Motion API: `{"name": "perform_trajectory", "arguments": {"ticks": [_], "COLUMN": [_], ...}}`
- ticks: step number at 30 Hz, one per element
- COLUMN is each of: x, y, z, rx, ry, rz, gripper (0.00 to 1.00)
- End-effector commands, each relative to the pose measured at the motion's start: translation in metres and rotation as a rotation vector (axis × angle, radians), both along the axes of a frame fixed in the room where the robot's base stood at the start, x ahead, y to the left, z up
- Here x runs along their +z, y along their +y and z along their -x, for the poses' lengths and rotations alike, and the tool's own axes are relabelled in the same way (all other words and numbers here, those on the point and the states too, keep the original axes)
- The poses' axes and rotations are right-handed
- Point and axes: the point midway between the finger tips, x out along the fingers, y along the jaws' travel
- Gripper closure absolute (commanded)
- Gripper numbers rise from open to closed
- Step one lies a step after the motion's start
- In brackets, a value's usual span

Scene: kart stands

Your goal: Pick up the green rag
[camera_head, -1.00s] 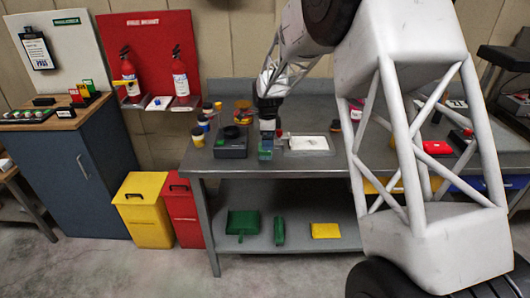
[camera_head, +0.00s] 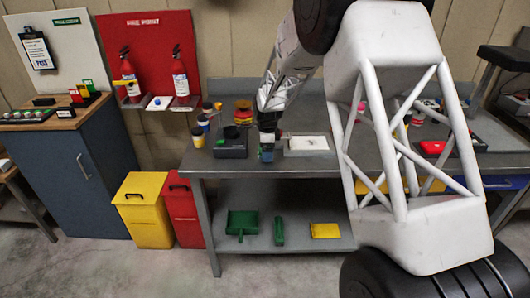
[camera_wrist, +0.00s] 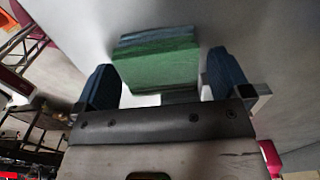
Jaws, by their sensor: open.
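The green rag (camera_wrist: 157,62) shows in the wrist view as a folded, block-like green piece on a grey surface, ahead of my gripper. My gripper (camera_wrist: 163,82) is open, with one blue finger on each side of the rag. I cannot tell whether either finger touches it. In the head view my gripper (camera_head: 267,149) points down at the front edge of the steel table (camera_head: 330,171), and the rag is largely hidden or too small to make out there.
A dark box (camera_head: 231,143) stands close left of my gripper, and a white tray (camera_head: 308,144) close right. Several jars (camera_head: 198,137) stand further left. The lower shelf holds a green dustpan (camera_head: 243,223), a green brush (camera_head: 279,231) and a yellow cloth (camera_head: 325,230).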

Motion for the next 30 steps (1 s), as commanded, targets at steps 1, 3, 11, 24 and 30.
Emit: {"name": "perform_trajectory", "arguments": {"ticks": [1, 3, 11, 24, 30], "x": [-0.0007, -0.0008, -0.0006, -0.0006, -0.0004], "y": [0.0, 0.0, 0.0, 0.0, 0.0], "z": [-0.0001, -0.0001, 0.0, 0.0, -0.0001], "rx": [0.0, 0.0, 0.0, 0.0, 0.0], "ry": [0.0, -0.001, 0.0, 0.0, -0.001], "rz": [0.0, 0.0, 0.0, 0.0, 0.0], "gripper": [0.04, 0.04, 0.04, 0.44, 0.61]}}
